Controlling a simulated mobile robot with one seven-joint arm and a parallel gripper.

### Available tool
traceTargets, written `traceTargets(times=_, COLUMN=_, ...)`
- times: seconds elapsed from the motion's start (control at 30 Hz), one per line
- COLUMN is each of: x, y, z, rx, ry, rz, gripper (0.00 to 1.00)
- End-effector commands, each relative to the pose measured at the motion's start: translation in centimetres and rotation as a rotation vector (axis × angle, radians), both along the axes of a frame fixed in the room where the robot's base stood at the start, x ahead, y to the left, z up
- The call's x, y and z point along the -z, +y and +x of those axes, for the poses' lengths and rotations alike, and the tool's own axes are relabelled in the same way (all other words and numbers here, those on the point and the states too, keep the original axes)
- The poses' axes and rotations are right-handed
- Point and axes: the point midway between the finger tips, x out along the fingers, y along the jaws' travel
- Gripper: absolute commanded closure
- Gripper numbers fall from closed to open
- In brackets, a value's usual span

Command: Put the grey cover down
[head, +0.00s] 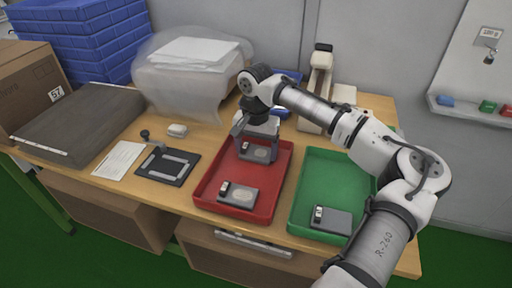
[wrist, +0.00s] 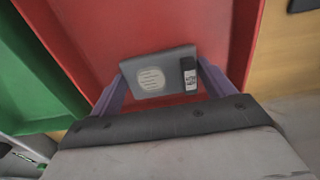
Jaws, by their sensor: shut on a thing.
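My gripper (head: 257,157) points down over the back part of the red tray (head: 206,186). It is shut on a flat grey cover (wrist: 155,84) with a pale round label and a small black-and-white piece at one end. In the wrist view the gripper (wrist: 163,73) has a purple finger at each end of the cover. The cover also shows in the head view (head: 262,154), low between the fingers. I cannot tell whether it touches the tray floor. A similar grey piece (head: 240,195) lies at the front of the red tray.
A green tray (head: 310,180) to the right holds another similar grey piece (head: 332,219). A black plate with grey bars (head: 168,166), a paper sheet (head: 119,160) and a small pale block (head: 177,130) lie left. A white-and-black stand (head: 318,88) rises behind.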

Motion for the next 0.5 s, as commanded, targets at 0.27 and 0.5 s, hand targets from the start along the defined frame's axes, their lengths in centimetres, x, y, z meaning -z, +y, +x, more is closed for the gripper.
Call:
traceTargets(times=0.27, x=0.25, y=0.00, z=0.00, rx=0.000, ry=0.000, rz=0.000, gripper=0.15)
traceTargets(times=0.5, x=0.23, y=0.00, z=0.01, rx=0.000, ry=0.000, rz=0.000, gripper=0.00)
